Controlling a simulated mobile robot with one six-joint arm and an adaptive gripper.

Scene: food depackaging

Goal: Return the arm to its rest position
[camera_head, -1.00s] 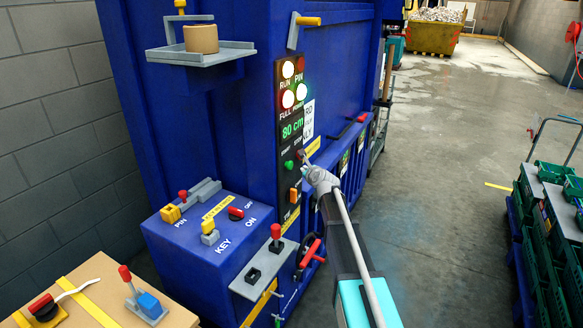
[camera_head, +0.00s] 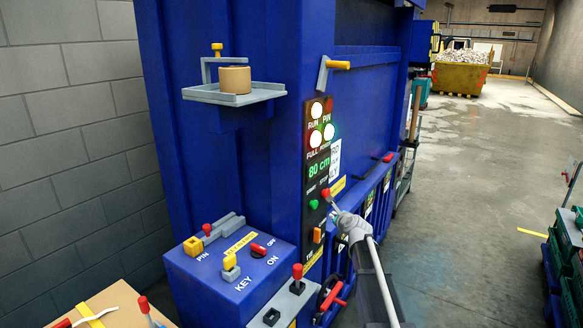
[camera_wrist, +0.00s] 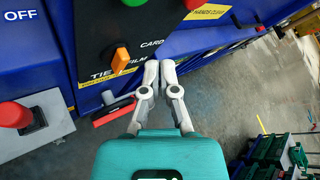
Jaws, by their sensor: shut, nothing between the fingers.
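My gripper (camera_head: 333,204) is in front of the control panel of the blue machine, close to a red button (camera_head: 325,193). I cannot tell from the head view whether its tip touches that button. The wrist view also shows my gripper (camera_wrist: 158,64), with its two grey fingers together and nothing between them. Its fingertips point toward the lower part of the black panel (camera_wrist: 112,36), to the right of an orange switch (camera_wrist: 120,59). My arm reaches in from the bottom of the head view.
The blue machine (camera_head: 262,160) fills the middle. A shelf (camera_head: 236,98) with a brown roll sits above a blue box (camera_head: 222,280) with switches. A cardboard-coloured box (camera_head: 115,300) is lower left. Green crates (camera_head: 565,265) stand at right. The floor between is clear.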

